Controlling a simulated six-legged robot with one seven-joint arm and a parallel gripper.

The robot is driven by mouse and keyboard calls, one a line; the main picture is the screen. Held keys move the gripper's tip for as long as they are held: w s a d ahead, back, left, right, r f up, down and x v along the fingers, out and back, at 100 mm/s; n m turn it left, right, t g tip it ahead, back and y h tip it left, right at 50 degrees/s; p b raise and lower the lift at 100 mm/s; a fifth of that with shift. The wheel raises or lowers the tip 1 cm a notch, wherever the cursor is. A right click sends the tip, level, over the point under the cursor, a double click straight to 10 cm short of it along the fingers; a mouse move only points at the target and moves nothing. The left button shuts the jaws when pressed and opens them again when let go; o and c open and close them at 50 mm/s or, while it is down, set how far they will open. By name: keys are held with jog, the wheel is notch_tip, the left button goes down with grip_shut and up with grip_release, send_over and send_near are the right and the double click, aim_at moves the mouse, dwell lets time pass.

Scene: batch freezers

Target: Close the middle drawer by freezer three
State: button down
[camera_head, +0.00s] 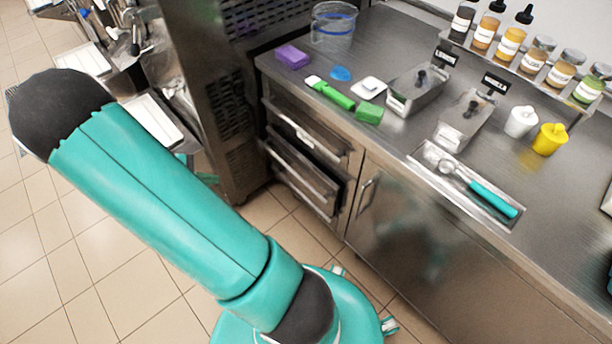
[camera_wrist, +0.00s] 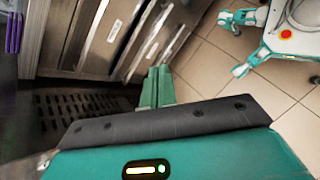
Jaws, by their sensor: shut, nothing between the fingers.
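A stack of steel drawers is built into the left end of the counter, beside the tall freezer. In the head view the middle drawer (camera_head: 298,176) stands partly out, with a dark opening visible above its front. The top drawer (camera_head: 308,132) sits above it. In the wrist view the drawer fronts (camera_wrist: 149,42) run slanted across the upper middle, seen turned on their side. My gripper (camera_wrist: 158,72) is shut and empty, its green fingers close together and pointing near the drawer fronts. Whether the fingertips touch a drawer, I cannot tell. My arm hides most of the gripper in the head view.
The freezer (camera_head: 205,90) with its vents stands left of the drawers. A cabinet door (camera_head: 385,215) is to their right. The counter above holds a purple sponge (camera_head: 292,56), a clear tub (camera_head: 333,28) and a green brush (camera_head: 332,94). Tiled floor (camera_head: 90,240) is clear on the left.

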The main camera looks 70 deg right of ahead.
jog(key=s+d+f+n+g+h, duration=0.4)
jog(key=d+f, duration=0.5)
jog(key=f, duration=0.5)
jog(key=n+t+h, duration=0.2)
jog(key=n+h, duration=0.2)
jog(key=n, duration=0.2)
send_near(317, 169)
jog(key=x, duration=0.2)
jog(key=f+x, duration=0.1)
jog(key=x, duration=0.2)
jog(key=shift+d+f, duration=0.1)
jog(key=shift+d, duration=0.15)
jog(key=x, duration=0.4)
jog(key=shift+s+d, duration=0.1)
jog(key=shift+d, duration=0.15)
jog(key=shift+s+d, duration=0.1)
jog(key=shift+d, duration=0.1)
